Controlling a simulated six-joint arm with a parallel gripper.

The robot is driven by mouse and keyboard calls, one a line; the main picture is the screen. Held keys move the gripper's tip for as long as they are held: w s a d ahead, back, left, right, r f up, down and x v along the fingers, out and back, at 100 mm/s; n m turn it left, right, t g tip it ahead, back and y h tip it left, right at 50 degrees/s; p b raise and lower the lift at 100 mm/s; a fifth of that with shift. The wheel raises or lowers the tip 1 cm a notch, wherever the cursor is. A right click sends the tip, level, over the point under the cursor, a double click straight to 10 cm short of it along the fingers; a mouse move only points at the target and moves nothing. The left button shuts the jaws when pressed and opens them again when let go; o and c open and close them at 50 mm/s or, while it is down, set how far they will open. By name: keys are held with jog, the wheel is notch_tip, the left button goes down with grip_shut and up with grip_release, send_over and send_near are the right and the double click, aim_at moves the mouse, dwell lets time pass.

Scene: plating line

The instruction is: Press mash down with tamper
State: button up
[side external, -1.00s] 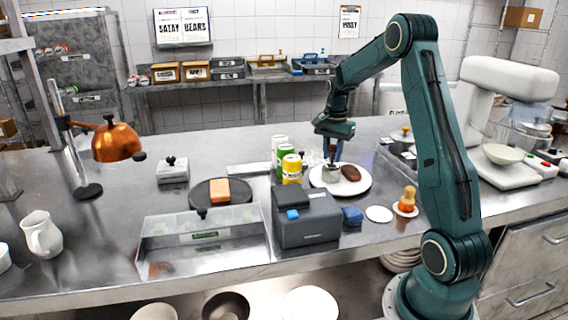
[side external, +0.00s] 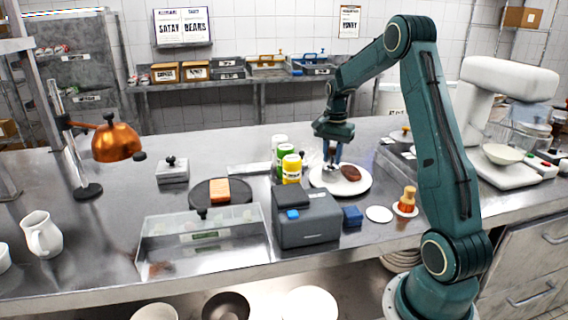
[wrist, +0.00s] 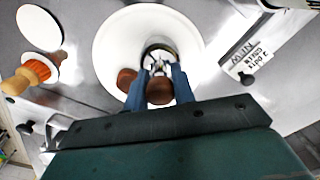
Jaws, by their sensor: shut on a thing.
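A white plate (side external: 355,187) lies on the steel counter below my gripper. A dark brown oval piece (side external: 351,173) lies on it, and brown shapes (wrist: 160,90) show beside and between the fingers in the wrist view. My gripper (side external: 331,160) points down over the left part of the plate. Its blue fingers are shut on a small metal tool, the tamper (wrist: 159,68), which stands over a round ring (wrist: 160,45) on the plate. The fingers and tool mostly hide the mash, so I cannot tell its shape or how firmly the tamper touches it.
Spice cans (side external: 291,168) stand close left of the plate. A grey box-shaped device (side external: 307,220) and a blue block (side external: 352,216) are in front. A small white disc (side external: 379,214) and an orange-bristled brush (side external: 408,198) lie to the right. A lidded container (side external: 398,160) stands behind right.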

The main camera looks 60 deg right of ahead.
jog(key=shift+f, duration=0.6)
dwell(0.7)
jog(key=shift+r, duration=0.1)
dwell(0.4)
jog(key=shift+r, duration=3.4)
jog(key=shift+r, duration=0.1)
